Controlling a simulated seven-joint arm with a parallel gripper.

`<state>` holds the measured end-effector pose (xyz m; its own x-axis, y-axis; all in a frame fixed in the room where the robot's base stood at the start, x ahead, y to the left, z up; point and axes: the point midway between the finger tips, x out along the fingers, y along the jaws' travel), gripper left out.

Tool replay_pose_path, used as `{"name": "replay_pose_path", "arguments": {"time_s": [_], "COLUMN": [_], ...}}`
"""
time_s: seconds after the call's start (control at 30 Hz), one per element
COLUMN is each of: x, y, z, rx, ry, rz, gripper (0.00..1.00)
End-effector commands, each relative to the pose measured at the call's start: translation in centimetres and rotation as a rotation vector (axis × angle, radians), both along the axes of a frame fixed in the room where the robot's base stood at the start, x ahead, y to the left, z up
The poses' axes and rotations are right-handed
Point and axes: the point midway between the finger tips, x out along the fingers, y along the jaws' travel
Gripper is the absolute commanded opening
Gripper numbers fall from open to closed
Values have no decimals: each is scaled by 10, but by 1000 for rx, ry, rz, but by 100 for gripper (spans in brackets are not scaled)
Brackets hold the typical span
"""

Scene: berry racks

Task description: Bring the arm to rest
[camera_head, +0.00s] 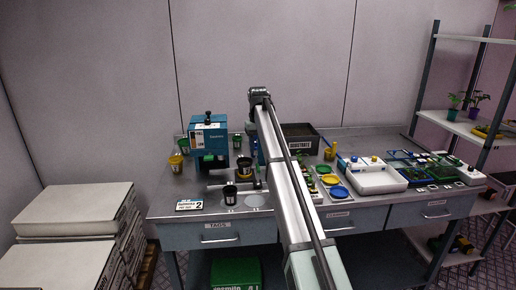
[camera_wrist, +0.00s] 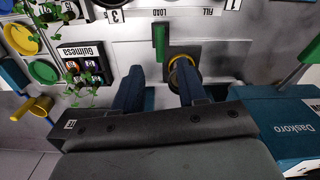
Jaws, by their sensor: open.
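In the wrist view my gripper (camera_wrist: 157,78) has its two dark blue fingers spread apart, with nothing held between them. In the head view my long pale arm (camera_head: 290,200) reaches from the bottom over the grey workbench (camera_head: 180,188). The gripper itself is hard to make out there, mostly hidden by the arm. In the wrist view a dark pot with a yellow rim (camera_wrist: 183,58) lies past the right finger, and a green handle (camera_wrist: 160,42) stands ahead of the gap. Whether either touches the fingers, I cannot tell.
A blue bench machine (camera_head: 208,135) stands left of the arm, with a black pot (camera_head: 229,194) in front. A dark tray (camera_head: 300,136), yellow and blue dishes (camera_head: 330,180) and a white device (camera_head: 372,175) are to the right. Shelves (camera_head: 470,130) stand far right; stacked boxes (camera_head: 75,210) left.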

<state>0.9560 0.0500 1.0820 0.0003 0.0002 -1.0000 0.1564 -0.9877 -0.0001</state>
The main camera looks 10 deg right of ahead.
Motion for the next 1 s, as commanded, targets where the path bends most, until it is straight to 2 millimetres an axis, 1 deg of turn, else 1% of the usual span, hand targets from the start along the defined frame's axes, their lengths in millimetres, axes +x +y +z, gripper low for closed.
{"name": "replay_pose_path", "arguments": {"time_s": [0.07, 0.13, 0.17, 0.23, 0.27, 0.37, 0.4, 0.6, 0.7, 0.8, 0.87, 0.97, 1.0], "x": [-1, -5, -8, -18, -24, -49, -60, -112, -137, -161, -174, -198, -207], "y": [1, 8, 14, 33, 44, 88, 107, 198, 236, 266, 282, 302, 307], "z": [-1, -3, -5, -13, -17, -32, -39, -67, -79, -91, -100, -121, -131], "rx": [0, 0, 0, -1, -2, -5, -7, -15, -17, -20, -21, -26, -28], "ry": [0, 2, 3, 7, 9, 15, 17, 15, 11, 8, 7, 10, 13], "rz": [0, 2, 3, 7, 9, 17, 22, 55, 74, 92, 100, 114, 117], "gripper": [41, 41, 41, 41, 41, 41, 41, 41, 41, 41, 41, 41, 41]}}
